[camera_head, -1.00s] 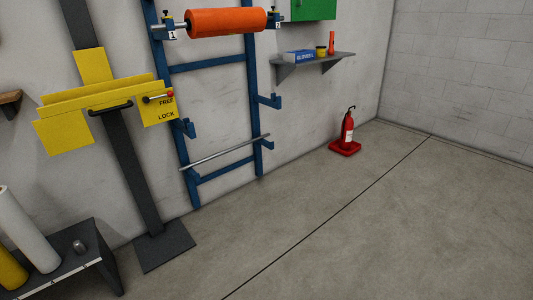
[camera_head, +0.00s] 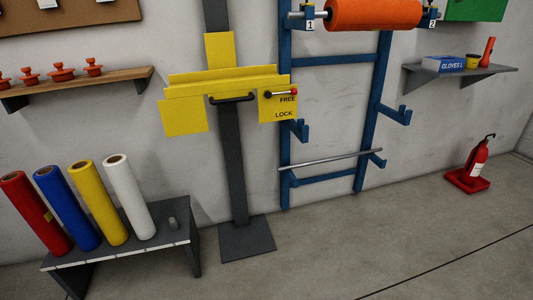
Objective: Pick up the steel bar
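The steel bar (camera_head: 330,159) is a thin grey rod. It lies nearly level across the lower hooks of the blue rack (camera_head: 369,115) against the wall, its right end slightly higher in the picture. An orange roll (camera_head: 374,14) sits on a bar at the rack's top, between labels 1 and 2. My gripper is not in view.
Left of the rack stands a dark post with a yellow carriage (camera_head: 225,85) marked FREE and LOCK. A low bench (camera_head: 165,240) holds several coloured rolls. A fire extinguisher (camera_head: 478,160) stands at right. The floor before the rack is clear.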

